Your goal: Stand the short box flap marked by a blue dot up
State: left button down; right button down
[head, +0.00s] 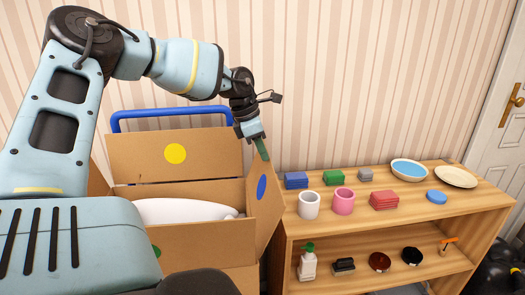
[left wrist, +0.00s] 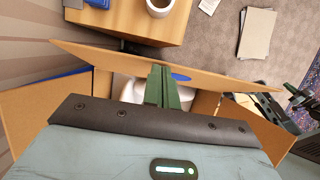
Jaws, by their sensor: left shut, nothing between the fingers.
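The cardboard box (head: 195,240) stands open at the left of the shelf. Its short right flap with the blue dot (head: 261,187) is raised steeply, leaning a little outward toward the shelf. In the left wrist view the flap (left wrist: 225,77) crosses the picture edge-on, with part of the blue dot (left wrist: 181,77) showing. My left gripper (head: 263,150) is shut and empty, its green fingers pointing down at the flap's upper edge. The fingers (left wrist: 162,84) overlap the flap on the box side; contact is not certain.
The back flap with a yellow dot (head: 175,154) stands up before a blue handle (head: 170,113). A white object (head: 180,210) lies in the box. The wooden shelf (head: 410,212) close to the right holds cups, bowls and small goods. My left arm hides the box's front left.

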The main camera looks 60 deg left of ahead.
pick_arm(q)
jog(key=shift+r, duration=0.15)
jog(key=shift+r, duration=0.75)
pick_arm(e)
jog(key=shift+w+r, duration=0.15)
jog(key=shift+r, duration=0.1)
